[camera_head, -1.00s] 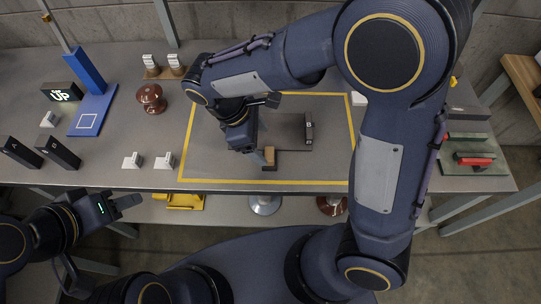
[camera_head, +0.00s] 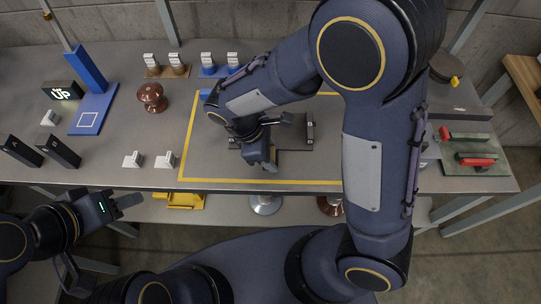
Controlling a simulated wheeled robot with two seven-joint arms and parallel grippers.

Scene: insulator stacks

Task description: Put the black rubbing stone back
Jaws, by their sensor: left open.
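My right gripper (camera_head: 268,163) points down inside the yellow-outlined area of the table. The arm covers its fingers, so I cannot tell whether they hold anything. A dark block (camera_head: 310,127) with a pale mark stands just right of it, apart from the gripper, on a dark plate. I cannot tell for certain which dark piece is the black rubbing stone. A green mat (camera_head: 497,160) at the right carries dark and red-topped blocks (camera_head: 477,160). My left gripper (camera_head: 126,202) is open and empty, in front of the table's left edge.
Black A (camera_head: 20,150) and B (camera_head: 58,152) blocks, a blue stand (camera_head: 86,70), a brown insulator (camera_head: 151,97) and small white pieces (camera_head: 133,159) occupy the left. White pieces on brown and blue bases (camera_head: 207,70) line the back. The yellow outline's left part is clear.

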